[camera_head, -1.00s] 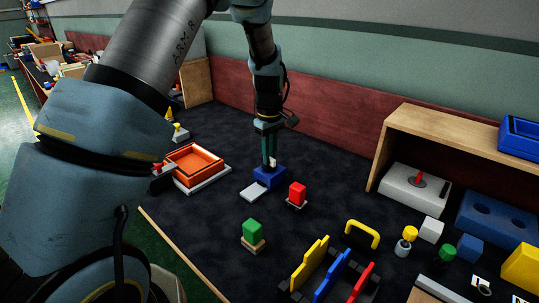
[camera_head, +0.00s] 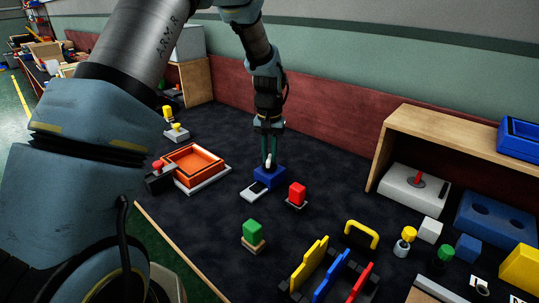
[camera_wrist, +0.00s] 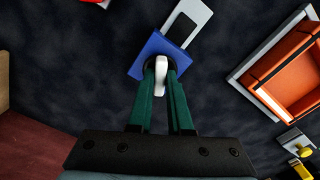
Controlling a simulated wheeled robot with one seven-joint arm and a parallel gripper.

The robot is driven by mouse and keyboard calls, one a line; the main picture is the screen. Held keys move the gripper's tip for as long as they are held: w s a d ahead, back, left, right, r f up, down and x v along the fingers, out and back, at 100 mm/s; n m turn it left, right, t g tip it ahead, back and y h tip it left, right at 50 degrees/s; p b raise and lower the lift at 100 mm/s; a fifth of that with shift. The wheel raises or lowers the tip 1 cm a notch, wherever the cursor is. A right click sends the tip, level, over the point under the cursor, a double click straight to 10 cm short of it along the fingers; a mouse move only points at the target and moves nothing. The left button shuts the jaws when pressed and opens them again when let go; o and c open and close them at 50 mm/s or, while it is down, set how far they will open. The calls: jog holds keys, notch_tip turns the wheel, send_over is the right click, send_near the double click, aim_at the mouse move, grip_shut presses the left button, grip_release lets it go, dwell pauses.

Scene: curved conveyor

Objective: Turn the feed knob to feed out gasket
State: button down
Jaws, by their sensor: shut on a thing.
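The feeder is a blue box (camera_head: 272,179) on the dark table, with a pale tray (camera_head: 246,196) at its front. In the wrist view, the blue box (camera_wrist: 154,47) has a white feed knob (camera_wrist: 161,82) on top. A black flat piece, likely the gasket (camera_wrist: 182,27), lies on the tray at the box's edge; it also shows small in the head view (camera_head: 256,192). My gripper (camera_wrist: 162,68) points down, its green fingers on both sides of the knob and shut on it. In the head view my gripper (camera_head: 269,158) stands over the box.
An orange tray (camera_head: 193,161) stands to the left. A red block (camera_head: 297,193) and a green block (camera_head: 252,231) stand near the feeder. A wooden shelf (camera_head: 440,125) and several coloured parts fill the right. The dark table left of the green block is clear.

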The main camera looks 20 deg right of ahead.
aim_at(269, 158)
jog(key=m, duration=0.5)
jog(key=shift+m+p, duration=0.4)
dwell(0.4)
jog(key=c, duration=0.8)
grip_release()
jog(key=shift+c, duration=0.2)
jog(key=shift+r, duration=0.1)
notch_tip(269, 158, up, 11)
jog(key=b, duration=0.1)
jog(key=shift+f+b, duration=0.2)
jog(key=shift+b, duration=0.15)
jog(key=s+a+n, duration=0.2)
jog(key=a+n, duration=0.3)
jog(key=a, duration=1.2)
jog(key=s+a+f+n+t, duration=0.1)
jog(key=s+a+n, duration=0.5)
jog(key=a, duration=0.9)
jog(key=s, duration=0.3)
jog(key=shift+s+f+t, duration=0.2)
jog(key=shift+f+t, duration=0.1)
jog(key=shift+f, duration=0.05)
